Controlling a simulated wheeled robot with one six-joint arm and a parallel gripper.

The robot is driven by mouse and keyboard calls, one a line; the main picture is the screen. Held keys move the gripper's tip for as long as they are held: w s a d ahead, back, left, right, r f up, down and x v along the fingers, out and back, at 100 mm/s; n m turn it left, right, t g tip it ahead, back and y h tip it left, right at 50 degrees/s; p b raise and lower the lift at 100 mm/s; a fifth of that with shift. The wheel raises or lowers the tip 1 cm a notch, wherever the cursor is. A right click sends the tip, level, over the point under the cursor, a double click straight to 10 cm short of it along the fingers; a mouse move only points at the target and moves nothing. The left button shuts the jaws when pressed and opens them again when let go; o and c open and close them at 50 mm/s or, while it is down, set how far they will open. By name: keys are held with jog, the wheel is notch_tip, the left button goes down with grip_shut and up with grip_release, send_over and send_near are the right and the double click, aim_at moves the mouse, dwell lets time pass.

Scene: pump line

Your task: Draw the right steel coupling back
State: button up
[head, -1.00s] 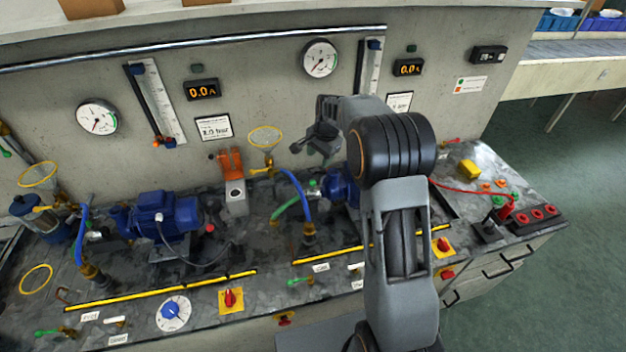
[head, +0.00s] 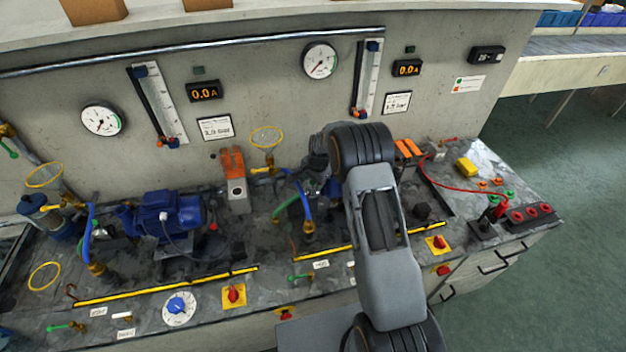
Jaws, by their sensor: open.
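I cannot pick out the right steel coupling for certain; my arm and gripper cover much of the right pump. The right pump's blue body (head: 333,187) shows only in part, beside my arm. My gripper (head: 318,168) is down at the right pump, right by the blue hose's top. It is open; its fingertips are mostly hidden, and I cannot tell whether they touch anything.
The left blue pump motor (head: 166,212) stands on the left of the bench. An orange-topped valve block (head: 233,180) stands between the pumps. A yellow ring (head: 266,137) is behind the hoses. A red cable (head: 455,187) lies at right, near a yellow box (head: 466,168).

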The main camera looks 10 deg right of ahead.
jog(key=shift+c, duration=0.5)
grip_shut()
